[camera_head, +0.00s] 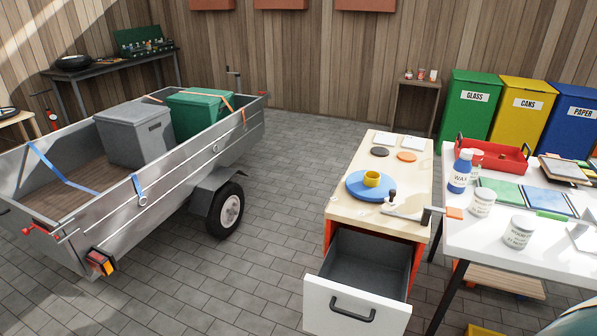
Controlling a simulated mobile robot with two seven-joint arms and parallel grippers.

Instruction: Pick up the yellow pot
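A small yellow pot (372,179) stands upright on a round blue plate (356,188). The plate lies on the wooden top of a cabinet (347,211) right of the picture's centre. Nothing covers the pot in the head view. Neither of my grippers shows in this view.
The cabinet's front drawer (352,307) is pulled open and looks empty. A flat tool with a dark knob (392,195) lies close to the plate's right. Dark and orange discs (407,156) lie behind it. A white table (470,235) with cans and a red tray stands right.

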